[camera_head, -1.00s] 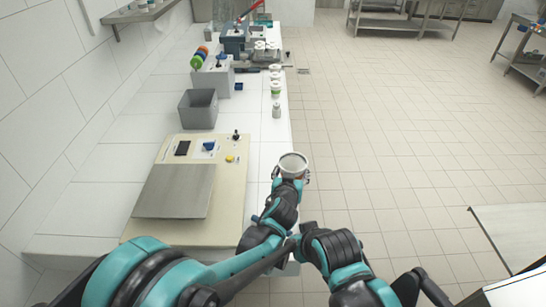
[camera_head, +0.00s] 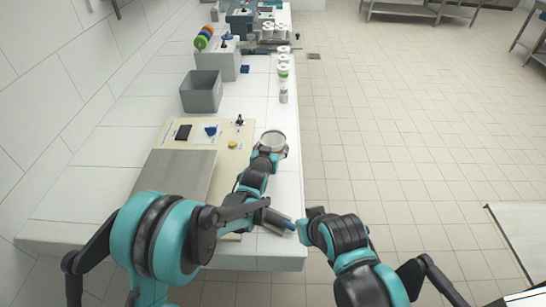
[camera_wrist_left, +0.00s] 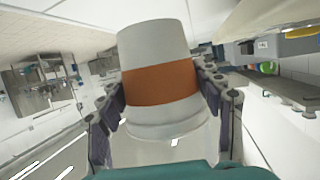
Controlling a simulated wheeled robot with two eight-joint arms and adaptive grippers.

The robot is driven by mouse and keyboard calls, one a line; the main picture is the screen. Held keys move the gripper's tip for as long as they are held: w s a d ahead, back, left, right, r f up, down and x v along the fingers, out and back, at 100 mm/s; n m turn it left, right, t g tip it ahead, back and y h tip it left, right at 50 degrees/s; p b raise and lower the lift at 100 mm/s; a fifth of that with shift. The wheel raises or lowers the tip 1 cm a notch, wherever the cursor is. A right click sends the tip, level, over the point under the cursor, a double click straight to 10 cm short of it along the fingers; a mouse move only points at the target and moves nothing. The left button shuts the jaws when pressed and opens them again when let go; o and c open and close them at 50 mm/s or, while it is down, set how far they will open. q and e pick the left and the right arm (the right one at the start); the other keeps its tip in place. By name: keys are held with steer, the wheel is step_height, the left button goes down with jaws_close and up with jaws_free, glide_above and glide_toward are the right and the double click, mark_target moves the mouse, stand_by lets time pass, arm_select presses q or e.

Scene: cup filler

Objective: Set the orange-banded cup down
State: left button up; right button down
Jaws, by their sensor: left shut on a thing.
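My left gripper (camera_head: 268,156) reaches forward over the right side of the white counter (camera_head: 266,98). It is shut on the orange-banded cup (camera_head: 273,139), whose open round rim faces up in the head view. In the left wrist view the cup (camera_wrist_left: 156,38) is white-grey with a broad orange band, and the two fingers grip it from both sides. I cannot tell whether its base touches the counter. My right arm is at the lower right, beyond the counter edge; its gripper is not clearly visible.
A beige board with a metal plate (camera_head: 178,178), a yellow button (camera_head: 233,144) and a blue knob lies left of the cup. A grey bin (camera_head: 201,92) stands behind it. Several cups, one green-banded (camera_head: 283,72), and a small jar (camera_head: 283,95) line the right edge.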

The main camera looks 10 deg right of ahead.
arm_select(q)
step_height(320, 180, down, 4)
steer(key=shift+f+b, duration=0.1)
steer(key=shift+b, duration=0.75)
steer(key=shift+r, duration=0.2)
steer(key=shift+f, duration=0.25)
steer(key=o, duration=0.7)
steer(key=shift+o, duration=0.2)
steer(key=shift+r, duration=0.1)
